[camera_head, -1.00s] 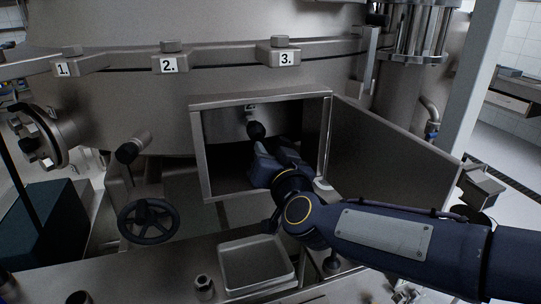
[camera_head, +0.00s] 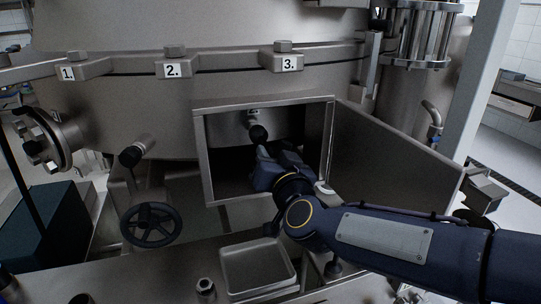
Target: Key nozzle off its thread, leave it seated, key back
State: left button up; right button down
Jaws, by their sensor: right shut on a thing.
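My right gripper (camera_head: 264,156) reaches from the right into the open square box on the machine's wall. Its jaws are shut on a dark, round-ended thing (camera_head: 258,133) that shows just above the fingertips; I take it to be the key, but its shape is mostly hidden. Just above it, a small metal fitting (camera_head: 253,112) sits on the wall inside the box; it may be the nozzle, though it is too small to tell. Whether the held thing touches the fitting cannot be made out. My left gripper is not in view.
The box frame (camera_head: 207,160) surrounds my right gripper closely. Its door (camera_head: 395,150) stands open to the right, above my forearm. A shallow metal tray (camera_head: 257,287) lies below on the bench. A black handwheel (camera_head: 150,224) is at the left. Clamps numbered 1 to 3 are above.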

jog(key=shift+w, duration=0.15)
jog(key=shift+w+a, duration=0.25)
jog(key=shift+w, duration=0.35)
jog(key=shift+s+r, duration=0.1)
jog(key=shift+s, duration=0.05)
jog(key=shift+w, duration=0.3)
jog(key=shift+w+a, duration=0.1)
jog(key=shift+w, duration=0.1)
jog(key=shift+w, duration=0.1)
dwell(0.3)
